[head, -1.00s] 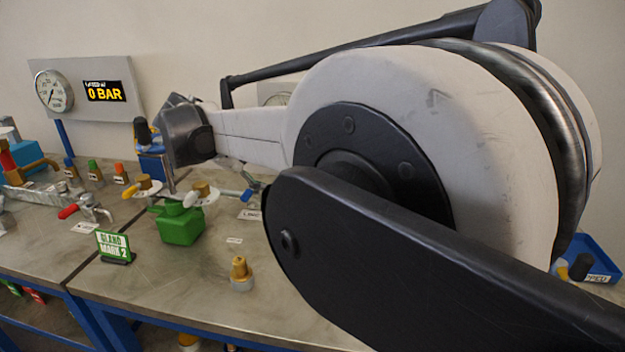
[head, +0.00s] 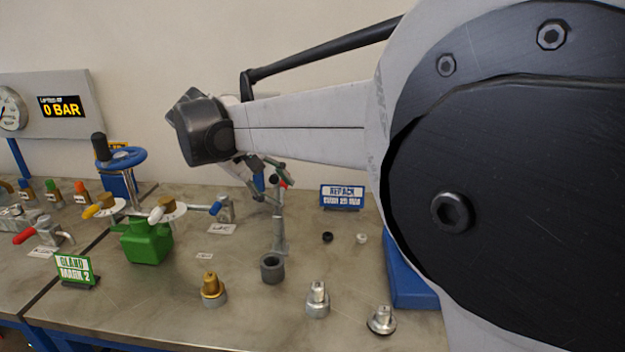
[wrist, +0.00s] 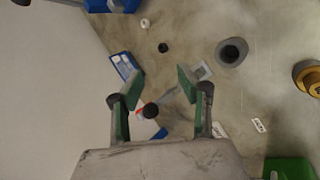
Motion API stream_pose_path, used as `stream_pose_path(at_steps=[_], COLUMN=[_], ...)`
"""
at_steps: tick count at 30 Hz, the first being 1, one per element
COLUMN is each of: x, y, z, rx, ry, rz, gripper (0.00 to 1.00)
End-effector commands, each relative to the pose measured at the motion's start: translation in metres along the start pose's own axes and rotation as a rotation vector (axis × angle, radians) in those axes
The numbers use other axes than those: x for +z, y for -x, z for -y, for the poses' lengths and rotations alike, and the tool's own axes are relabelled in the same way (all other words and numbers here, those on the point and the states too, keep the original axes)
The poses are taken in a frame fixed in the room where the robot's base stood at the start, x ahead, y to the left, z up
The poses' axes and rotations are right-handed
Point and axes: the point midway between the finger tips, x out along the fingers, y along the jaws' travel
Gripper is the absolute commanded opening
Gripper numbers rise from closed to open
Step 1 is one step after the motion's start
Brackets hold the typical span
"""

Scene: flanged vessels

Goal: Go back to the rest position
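My gripper (head: 268,178) hangs over the bench, in front of the back wall and below my dark wrist housing. In the wrist view my gripper (wrist: 160,77) shows two green-padded fingers spread apart. I see nothing held between the fingertips. A dark round knob (wrist: 151,111) with red and white parts shows between the fingers, apparently beyond them.
The green vessel (head: 147,242) and blue handwheel (head: 121,159) stand to the left. A grey cup (head: 272,268), brass fitting (head: 212,288) and silver fittings (head: 317,299) stand at the front. A blue REPACK sign (head: 342,197) is behind.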

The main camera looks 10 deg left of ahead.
Motion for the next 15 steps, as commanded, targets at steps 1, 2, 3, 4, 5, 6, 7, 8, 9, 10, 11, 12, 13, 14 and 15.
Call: stream_pose_path(at_steps=[1,2,3,4,5,6,7,8,9,10,11,12,13,14,15], x=[0.0,0.001,0.004,0.007,0.012,0.02,0.028,0.036,0.049,0.06,0.071,0.084,0.095,0.105,0.119], y=[0.0,-0.001,-0.002,-0.003,-0.005,-0.009,-0.012,-0.016,-0.022,-0.026,-0.03,-0.034,-0.037,-0.041,-0.045], z=[0.0,-0.001,-0.003,-0.004,-0.007,-0.011,-0.015,-0.019,-0.025,-0.029,-0.033,-0.038,-0.041,-0.043,-0.046], rx=[0.0,-0.001,-0.004,-0.008,-0.014,-0.025,-0.035,-0.046,-0.064,-0.077,-0.091,-0.106,-0.118,-0.129,-0.144], ry=[0.0,-0.002,-0.006,-0.011,-0.017,-0.029,-0.041,-0.055,-0.077,-0.094,-0.112,-0.135,-0.152,-0.17,-0.194], rz=[0.0,0.0,-0.001,-0.002,-0.003,-0.006,-0.008,-0.01,-0.016,-0.02,-0.025,-0.036,-0.044,-0.052,-0.062], gripper=[0.36,0.36,0.36,0.36,0.36,0.36,0.36,0.36,0.36,0.36,0.36,0.36,0.36,0.36,0.36])
